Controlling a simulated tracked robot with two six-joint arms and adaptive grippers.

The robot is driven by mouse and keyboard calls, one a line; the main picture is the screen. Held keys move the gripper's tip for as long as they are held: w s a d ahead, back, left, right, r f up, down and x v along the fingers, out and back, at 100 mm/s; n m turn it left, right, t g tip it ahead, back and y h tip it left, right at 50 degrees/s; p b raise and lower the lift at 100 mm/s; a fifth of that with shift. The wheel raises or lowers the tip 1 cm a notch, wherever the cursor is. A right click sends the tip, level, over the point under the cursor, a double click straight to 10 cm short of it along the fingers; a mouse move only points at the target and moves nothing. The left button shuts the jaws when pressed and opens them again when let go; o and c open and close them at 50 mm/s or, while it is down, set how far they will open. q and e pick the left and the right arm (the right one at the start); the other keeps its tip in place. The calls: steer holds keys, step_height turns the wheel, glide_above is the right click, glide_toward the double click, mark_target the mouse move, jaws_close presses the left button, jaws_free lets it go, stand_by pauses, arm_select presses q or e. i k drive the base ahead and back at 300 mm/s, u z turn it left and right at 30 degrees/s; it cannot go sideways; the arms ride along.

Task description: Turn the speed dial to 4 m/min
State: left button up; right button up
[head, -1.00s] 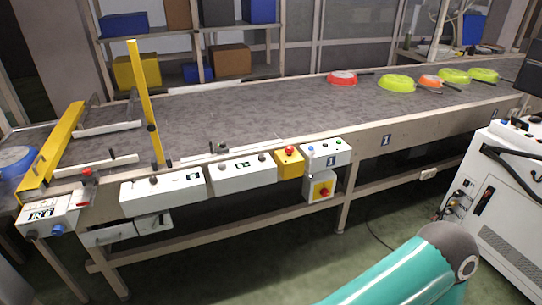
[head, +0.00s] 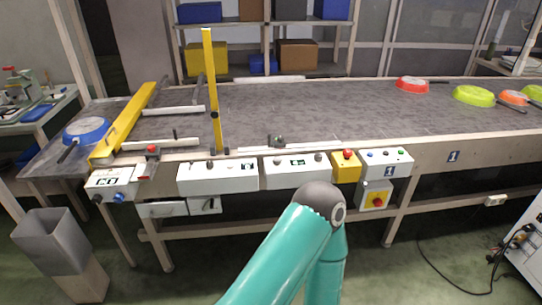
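A long white control box (head: 218,177) and a second white box (head: 296,171) sit on the conveyor's front edge, each with dark knobs on top and a small display. A white box with coloured buttons (head: 386,161) is further right. A box with a blue knob (head: 110,184) is at the left end. The speed dial cannot be told for sure, and its setting is too small to read. A teal arm of mine rises from the bottom, its elbow just below the second box. Neither gripper is in view.
A blue pan (head: 86,130) lies beyond the yellow bar (head: 125,122) at left. A yellow post (head: 212,90) stands upright. A grey bin (head: 52,242) is on the floor.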

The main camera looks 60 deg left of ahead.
mark_target(317, 157)
steer(key=u, duration=0.15)
steer(key=i, duration=0.25)
steer(key=u, duration=1.9)
steer(key=k, duration=0.6)
steer(key=u, duration=0.35)
steer(key=i, duration=1.6)
steer(key=z, duration=0.45)
